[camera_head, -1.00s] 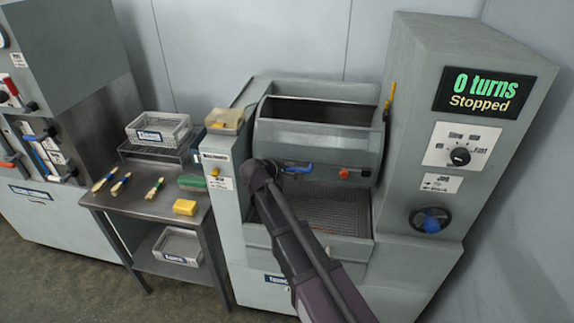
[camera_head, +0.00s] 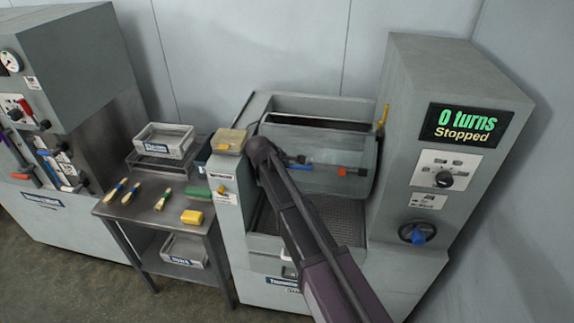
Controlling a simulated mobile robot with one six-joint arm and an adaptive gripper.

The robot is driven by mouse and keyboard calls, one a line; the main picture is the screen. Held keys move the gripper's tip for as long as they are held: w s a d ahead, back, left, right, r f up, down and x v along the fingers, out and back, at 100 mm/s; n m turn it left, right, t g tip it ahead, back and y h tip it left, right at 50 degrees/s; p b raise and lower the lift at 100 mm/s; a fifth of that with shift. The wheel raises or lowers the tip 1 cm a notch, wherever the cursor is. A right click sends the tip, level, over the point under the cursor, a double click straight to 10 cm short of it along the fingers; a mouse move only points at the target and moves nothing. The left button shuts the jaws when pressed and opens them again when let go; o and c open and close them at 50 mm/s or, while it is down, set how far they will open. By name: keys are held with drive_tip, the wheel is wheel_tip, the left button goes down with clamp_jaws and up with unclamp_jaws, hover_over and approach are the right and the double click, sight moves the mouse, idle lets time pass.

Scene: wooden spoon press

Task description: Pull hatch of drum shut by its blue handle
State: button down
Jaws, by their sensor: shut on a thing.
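The drum (camera_head: 347,152) sits in the grey machine, with a dark, narrow opening (camera_head: 315,122) along its top. The blue handle (camera_head: 299,161) is on the drum's front, left of an orange-red knob (camera_head: 352,171). My gripper (camera_head: 286,160) is at the left end of the blue handle and shut on it. The arm comes up from the lower right, and its end covers the drum's left front. The fingers are small and mostly hidden, so their exact hold does not show.
A control column (camera_head: 445,160) on the right reads "0 turns, Stopped". A yellow box (camera_head: 229,141) sits on the machine's left ledge.

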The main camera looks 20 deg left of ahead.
drive_tip(key=w+r+g+p, duration=0.1)
drive_tip(key=p, duration=0.1)
drive_tip(key=w+r+g+p, duration=0.1)
drive_tip(key=r+p, duration=0.1)
drive_tip(key=w+r+p, duration=0.1)
drive_tip(key=r+p, duration=0.1)
drive_tip(key=shift+a+r+n+g, duration=0.1)
drive_tip(key=shift+a+n+g, duration=0.1)
drive_tip(key=shift+n+g, duration=0.15)
drive_tip(key=shift+g, duration=0.85)
drive_tip(key=w+r+p, duration=0.1)
drive_tip(key=w+p, duration=0.1)
drive_tip(key=w+r+p, duration=0.4)
drive_tip(key=w, duration=0.1)
drive_tip(key=shift+a, duration=0.2)
drive_tip(key=shift+w+r+p, duration=0.35)
drive_tip(key=shift+w, duration=0.5)
drive_tip(key=shift+a, duration=0.1)
drive_tip(key=c, duration=0.6)
unclamp_jaws()
